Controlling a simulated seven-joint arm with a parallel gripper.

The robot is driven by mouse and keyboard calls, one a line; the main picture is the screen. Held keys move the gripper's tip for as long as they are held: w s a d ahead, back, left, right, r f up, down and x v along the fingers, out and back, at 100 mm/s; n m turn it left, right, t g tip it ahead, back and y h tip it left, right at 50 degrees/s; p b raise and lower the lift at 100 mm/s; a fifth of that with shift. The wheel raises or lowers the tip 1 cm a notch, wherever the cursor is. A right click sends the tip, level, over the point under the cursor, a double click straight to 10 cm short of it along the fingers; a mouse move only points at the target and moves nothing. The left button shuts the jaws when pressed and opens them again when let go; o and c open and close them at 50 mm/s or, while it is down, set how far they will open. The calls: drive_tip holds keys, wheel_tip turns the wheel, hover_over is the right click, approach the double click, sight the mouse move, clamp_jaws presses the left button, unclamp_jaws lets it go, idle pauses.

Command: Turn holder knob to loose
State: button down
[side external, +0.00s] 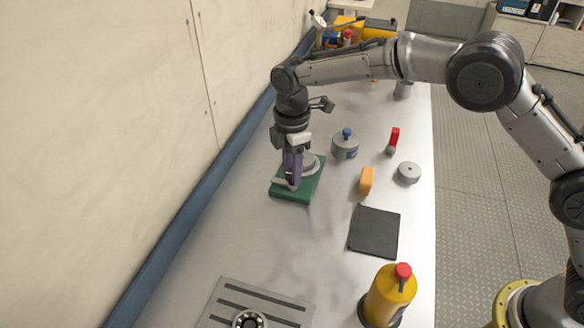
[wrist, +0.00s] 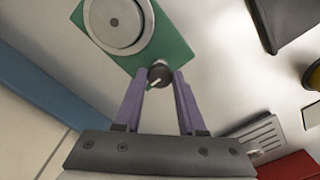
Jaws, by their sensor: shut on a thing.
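The holder is a green plate (side external: 307,187) with a round grey metal seat on it. In the wrist view the green plate (wrist: 176,51) fills the upper middle, with the round seat (wrist: 117,22) on it. A small dark knob (wrist: 160,74) with a pale pointer mark sits at the plate's near edge. The mark points to the lower left in that view. My gripper (side external: 291,184) reaches down at the holder. Its purple fingers close on the knob from both sides, as the wrist view (wrist: 160,71) shows. In the side view the fingers hide the knob.
A grey canister with a blue knob (side external: 345,147), a red-topped piece (side external: 394,137), a grey disc (side external: 409,172) and an orange block (side external: 367,180) stand to the right. A dark pad (side external: 375,232), yellow bottle (side external: 390,296) and slotted plate (side external: 270,300) lie nearer. A blue rail (side external: 190,217) runs along the wall.

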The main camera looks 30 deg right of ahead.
drive_tip(key=shift+r, duration=0.15)
idle(0.3)
drive_tip(key=c, duration=0.5)
unclamp_jaws()
wheel_tip(320, 180, up, 14)
idle(0.4)
